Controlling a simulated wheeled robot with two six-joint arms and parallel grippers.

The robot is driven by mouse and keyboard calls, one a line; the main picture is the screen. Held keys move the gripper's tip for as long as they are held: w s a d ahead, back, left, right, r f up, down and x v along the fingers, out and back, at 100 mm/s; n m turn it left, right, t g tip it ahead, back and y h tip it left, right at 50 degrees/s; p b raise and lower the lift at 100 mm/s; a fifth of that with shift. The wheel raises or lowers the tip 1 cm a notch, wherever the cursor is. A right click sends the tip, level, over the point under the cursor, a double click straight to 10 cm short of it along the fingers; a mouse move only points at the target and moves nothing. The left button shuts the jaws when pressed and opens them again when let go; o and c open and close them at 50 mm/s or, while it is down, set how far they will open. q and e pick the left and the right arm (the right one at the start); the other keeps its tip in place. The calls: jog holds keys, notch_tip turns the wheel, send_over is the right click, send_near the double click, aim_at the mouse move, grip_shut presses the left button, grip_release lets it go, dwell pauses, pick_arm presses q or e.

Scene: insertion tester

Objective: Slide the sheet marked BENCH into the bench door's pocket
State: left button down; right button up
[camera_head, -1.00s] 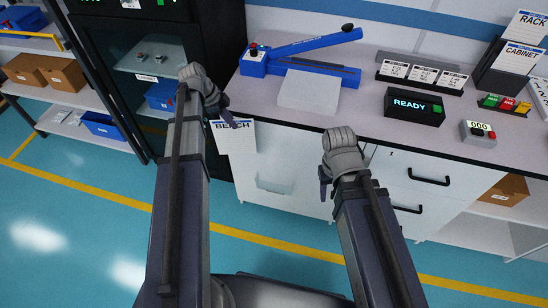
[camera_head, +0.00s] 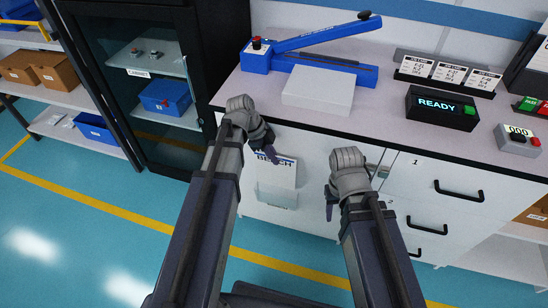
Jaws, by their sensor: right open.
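The white sheet marked BENCH (camera_head: 284,173) hangs upright in front of the white bench door (camera_head: 312,172). My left gripper (camera_head: 270,154) is shut on its top edge and covers part of the lettering. The clear pocket (camera_head: 277,197) on the door is directly below the sheet. The sheet's lower edge meets the pocket's top edge in the picture; I cannot tell whether it is inside the pocket or in front of it. My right gripper (camera_head: 330,202) is open and empty, in front of the door to the right of the pocket.
The bench top (camera_head: 385,120) overhangs above the door. It carries a blue sealer (camera_head: 320,65), a white block (camera_head: 318,92), a READY display (camera_head: 440,108) and a counter box (camera_head: 518,140). Drawers (camera_head: 440,190) with black handles are at the right. A dark glass cabinet (camera_head: 150,60) stands at the left.

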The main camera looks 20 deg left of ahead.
pick_arm(q)
jog(key=shift+f, duration=0.1)
jog(key=b, duration=1.2)
send_over(276, 183)
jog(key=shift+s+a+f, duration=0.1)
jog(key=shift+s+f, duration=0.05)
jog(key=shift+f, duration=2.85)
jog(key=shift+s+f, duration=0.1)
jog(key=shift+f, duration=2.85)
jog(key=shift+w+f+b, duration=0.2)
jog(key=shift+f+b, duration=1.1)
jog(key=shift+w+f+b, duration=0.15)
jog(key=shift+f+b, duration=1.15)
jog(key=c, duration=0.5)
grip_release()
jog(key=shift+c, duration=0.2)
jog(key=shift+r, duration=0.15)
notch_tip(276, 183, up, 7)
jog(key=p, duration=0.7)
jog(key=shift+w, duration=0.1)
